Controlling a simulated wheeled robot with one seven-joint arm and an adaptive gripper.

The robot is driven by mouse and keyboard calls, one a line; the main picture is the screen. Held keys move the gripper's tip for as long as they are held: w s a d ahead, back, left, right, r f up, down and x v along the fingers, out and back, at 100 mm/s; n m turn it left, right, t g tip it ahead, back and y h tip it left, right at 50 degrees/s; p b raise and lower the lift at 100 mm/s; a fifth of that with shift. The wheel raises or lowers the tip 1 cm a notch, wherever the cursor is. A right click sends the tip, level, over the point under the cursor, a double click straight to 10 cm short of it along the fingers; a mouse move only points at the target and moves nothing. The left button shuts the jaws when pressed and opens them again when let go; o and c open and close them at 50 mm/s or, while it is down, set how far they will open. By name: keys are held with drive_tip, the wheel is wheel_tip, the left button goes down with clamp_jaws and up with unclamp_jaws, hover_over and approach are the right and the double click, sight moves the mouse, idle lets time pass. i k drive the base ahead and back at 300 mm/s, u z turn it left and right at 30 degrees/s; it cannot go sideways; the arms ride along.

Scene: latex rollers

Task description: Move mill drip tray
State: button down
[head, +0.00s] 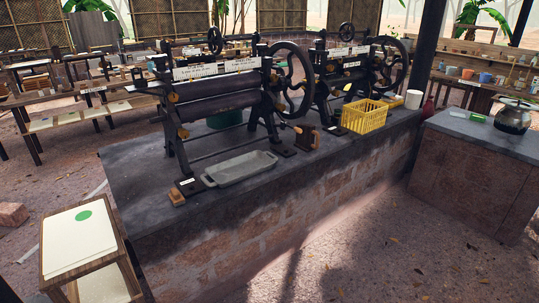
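A grey, shallow drip tray (240,169) with raised rims lies on the dark top of the brick plinth (140,175), at its front edge. It sits between the feet of the nearer roller mill (215,100), low and in front of its rollers. It looks empty and level. My gripper is not in view.
A second mill (352,75) stands to the right, with a yellow basket (364,116) before it. A wooden block (177,197) lies by the tray's left end. A side stand (80,240) holds pale sheets. The floor in front (380,240) is clear.

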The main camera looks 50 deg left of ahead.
sight(231, 172)
drive_tip(key=i, duration=2.55)
drive_tip(key=u, duration=3.55)
drive_tip(key=i, duration=0.5)
